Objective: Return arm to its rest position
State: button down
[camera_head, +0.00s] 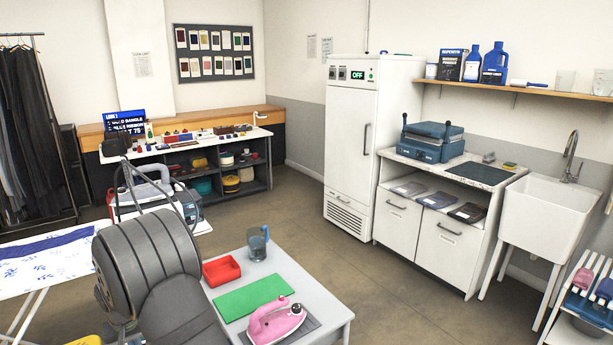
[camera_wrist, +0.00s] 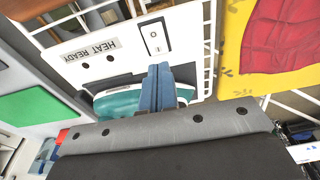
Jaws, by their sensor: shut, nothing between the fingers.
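My gripper (camera_wrist: 158,72) shows in the wrist view as two blue-grey fingers closed together, with nothing between them. It is in front of a white panel (camera_wrist: 97,50) marked "HEAT READY" with a switch. I cannot tell how far apart they are. In the head view, a large grey rounded part of my arm fills the lower left, and my fingers cannot be made out there.
A grey table (camera_head: 325,301) holds a red tray (camera_head: 221,271), a jug (camera_head: 257,246), a green mat (camera_head: 253,296) and a pink iron (camera_head: 275,322). A patterned ironing board (camera_head: 45,262) stands left. Open floor (camera_head: 395,300) lies right of the table. The wrist view shows a red cloth (camera_wrist: 285,35) on yellow.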

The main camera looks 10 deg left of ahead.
jog(key=s+d+r, duration=0.1)
jog(key=r, duration=0.8)
jog(key=s+d+r, duration=0.2)
jog(key=r, duration=0.7)
jog(key=shift+s+d+r, duration=0.15)
jog(key=shift+r, duration=0.1)
